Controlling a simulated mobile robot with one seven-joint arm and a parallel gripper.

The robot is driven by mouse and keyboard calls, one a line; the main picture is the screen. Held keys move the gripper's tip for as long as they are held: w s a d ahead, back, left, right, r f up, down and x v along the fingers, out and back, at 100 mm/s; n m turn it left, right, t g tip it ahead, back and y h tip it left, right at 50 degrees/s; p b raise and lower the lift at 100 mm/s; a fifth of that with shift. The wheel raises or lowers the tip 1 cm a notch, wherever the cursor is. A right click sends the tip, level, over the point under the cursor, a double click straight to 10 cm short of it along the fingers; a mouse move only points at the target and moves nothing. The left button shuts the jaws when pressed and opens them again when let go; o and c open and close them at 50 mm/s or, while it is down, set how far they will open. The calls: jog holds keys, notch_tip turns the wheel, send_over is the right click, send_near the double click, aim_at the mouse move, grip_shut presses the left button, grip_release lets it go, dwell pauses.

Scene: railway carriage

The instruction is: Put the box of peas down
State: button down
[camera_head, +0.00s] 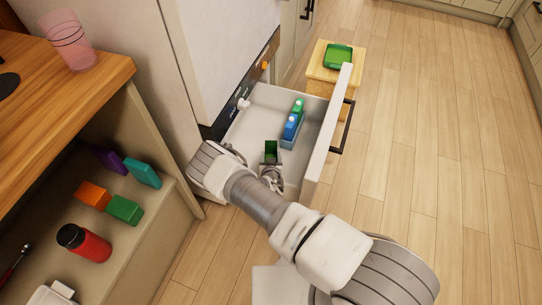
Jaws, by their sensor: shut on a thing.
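The box of peas appears to be the small dark green box (271,147) over the near part of the open white drawer (262,113). My gripper (270,158) is shut on it, with the grey fingers at its near side. The gripper is inside the drawer's outline from above. I cannot tell whether the box touches the drawer floor. My arm crosses the lower middle of the view and hides the drawer's near left corner.
A wooden stool (322,75) with a green tray (338,56) is beyond. Left, a shelf holds coloured boxes (124,210) and a red bottle (84,243). Floor at right is clear.

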jog(key=shift+f, duration=0.1)
jog(key=shift+c, duration=0.2)
grip_release()
jog(key=shift+f, duration=0.1)
jog(key=shift+s, duration=0.15)
